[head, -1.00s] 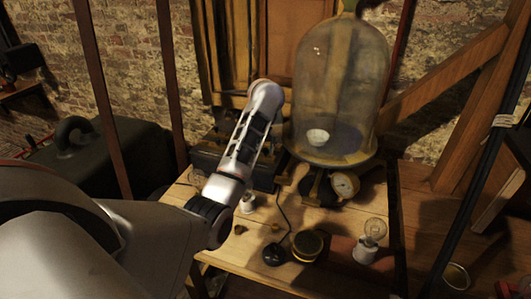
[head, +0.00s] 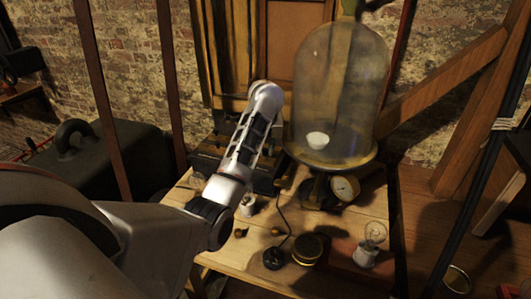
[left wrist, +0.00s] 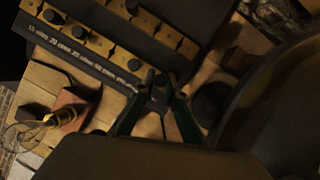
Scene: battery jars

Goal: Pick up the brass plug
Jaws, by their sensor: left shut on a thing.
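My left arm reaches across the table in the head view, where its fingertips cannot be made out. In the left wrist view my left gripper (left wrist: 160,88) has its two dark green fingers drawn together at the tips. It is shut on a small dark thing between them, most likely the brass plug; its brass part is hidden. The tips are beside the long dark box (left wrist: 85,62) with brass blocks and several black-knobbed plugs. That box also shows behind my arm in the head view (head: 205,160). My right gripper is not in view.
A glass bell jar (head: 340,85) stands on a round base right of my arm, with a gauge (head: 344,188) below. A light bulb (head: 374,234), a round brass tin (head: 307,249) and a black disc-shaped stand (head: 274,259) occupy the table front (head: 240,262).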

